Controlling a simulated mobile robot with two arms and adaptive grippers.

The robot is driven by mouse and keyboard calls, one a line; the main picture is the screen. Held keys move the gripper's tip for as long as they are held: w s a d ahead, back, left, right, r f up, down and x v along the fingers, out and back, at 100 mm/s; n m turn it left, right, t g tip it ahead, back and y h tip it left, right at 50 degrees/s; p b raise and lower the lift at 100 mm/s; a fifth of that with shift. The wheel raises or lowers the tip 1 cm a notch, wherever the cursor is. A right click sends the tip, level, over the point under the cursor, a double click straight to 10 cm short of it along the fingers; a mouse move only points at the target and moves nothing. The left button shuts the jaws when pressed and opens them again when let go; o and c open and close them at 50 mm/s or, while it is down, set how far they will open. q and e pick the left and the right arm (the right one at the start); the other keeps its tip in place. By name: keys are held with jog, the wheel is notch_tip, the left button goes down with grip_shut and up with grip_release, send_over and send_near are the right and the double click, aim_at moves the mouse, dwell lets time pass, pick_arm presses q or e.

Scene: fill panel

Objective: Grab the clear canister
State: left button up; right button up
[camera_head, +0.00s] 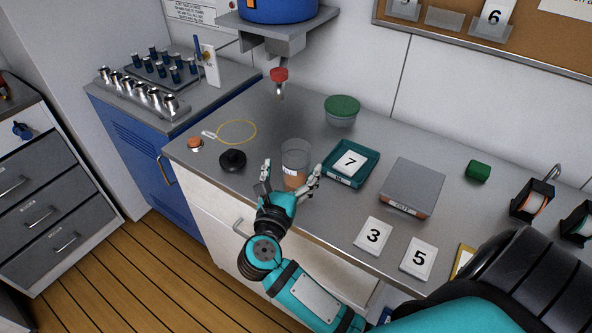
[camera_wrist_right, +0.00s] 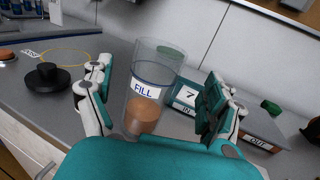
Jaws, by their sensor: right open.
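The clear canister (camera_head: 296,158) stands upright on the grey counter, below and to the right of the red-tipped nozzle. In the right wrist view the canister (camera_wrist_right: 150,85) shows a blue line, a "FILL" label and brown contents at its bottom. My right gripper (camera_head: 291,172) is open, with one finger on each side of the canister. In the right wrist view the fingers (camera_wrist_right: 160,98) stand apart from its walls, with the canister between them, nearer the left finger. My left gripper is not in view.
A teal tray (camera_head: 372,172) with a "7" card sits right of the canister. A black knob (camera_head: 232,160) stands to its left, a green-lidded tub (camera_head: 341,111) behind. The red nozzle (camera_head: 279,76) hangs above.

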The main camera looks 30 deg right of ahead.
aim_at(299, 147)
jog(key=shift+p+x, duration=0.3)
jog(key=shift+x, duration=2.5)
jog(key=shift+a, duration=0.2)
jog(key=shift+c, duration=0.6)
jog(key=c, duration=1.6)
jog(key=shift+c, duration=0.4)
jog(key=shift+r, duration=0.15)
